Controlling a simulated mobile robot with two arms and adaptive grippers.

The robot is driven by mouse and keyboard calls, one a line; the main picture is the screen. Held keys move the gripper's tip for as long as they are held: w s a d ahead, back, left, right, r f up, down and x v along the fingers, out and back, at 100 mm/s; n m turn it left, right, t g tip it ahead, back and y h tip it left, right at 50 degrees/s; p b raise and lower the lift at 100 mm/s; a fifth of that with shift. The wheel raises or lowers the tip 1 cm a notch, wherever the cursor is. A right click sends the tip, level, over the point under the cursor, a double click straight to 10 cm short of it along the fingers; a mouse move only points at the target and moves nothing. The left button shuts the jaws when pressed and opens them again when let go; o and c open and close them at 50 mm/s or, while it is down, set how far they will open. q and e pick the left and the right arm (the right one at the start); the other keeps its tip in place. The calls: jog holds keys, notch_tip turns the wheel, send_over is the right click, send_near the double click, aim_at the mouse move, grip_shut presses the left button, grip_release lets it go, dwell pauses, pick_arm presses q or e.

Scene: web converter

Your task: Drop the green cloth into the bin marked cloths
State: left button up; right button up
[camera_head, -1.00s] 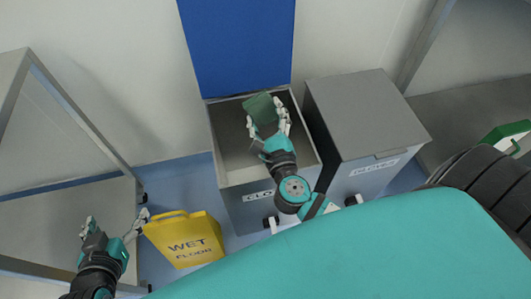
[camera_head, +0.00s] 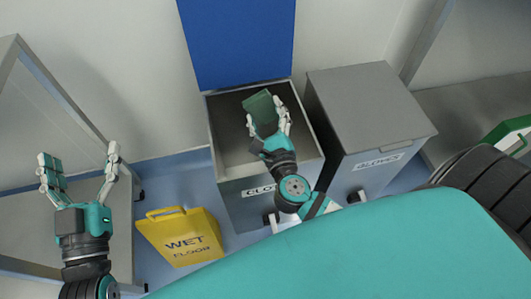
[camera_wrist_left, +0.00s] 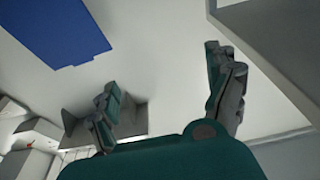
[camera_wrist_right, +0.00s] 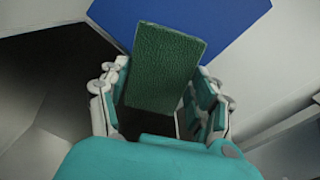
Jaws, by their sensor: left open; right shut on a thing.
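The green cloth (camera_head: 262,112) is a flat dark green piece held by my right gripper (camera_head: 268,126) over the open grey bin (camera_head: 228,150), whose front label is partly hidden but begins "CLO". In the right wrist view the cloth (camera_wrist_right: 166,68) stands up between the fingers of my right gripper (camera_wrist_right: 158,98). My left gripper (camera_head: 80,172) is open and empty at the left, near the metal rack; its spread fingers also show in the left wrist view (camera_wrist_left: 170,90).
The bin's blue lid (camera_head: 238,42) is raised against the wall. A closed grey bin marked gloves (camera_head: 366,105) stands at its right. A yellow wet floor sign (camera_head: 182,238) stands in front at the left, beside a metal rack (camera_head: 62,110). A green-edged case (camera_head: 508,132) is at the far right.

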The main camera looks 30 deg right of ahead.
jog(key=shift+f+b, duration=0.55)
jog(key=shift+f, duration=0.05)
pick_arm(q)
notch_tip(320, 180, up, 6)
jog(key=s+t+h, duration=0.1)
jog(key=s+t, duration=0.1)
jog(key=t, duration=0.2)
jog(key=shift+s, duration=0.35)
pick_arm(e)
jog(key=shift+f, duration=0.1)
jog(key=o, duration=1.1)
jog(key=shift+s, duration=0.1)
jog(key=v, duration=1.2)
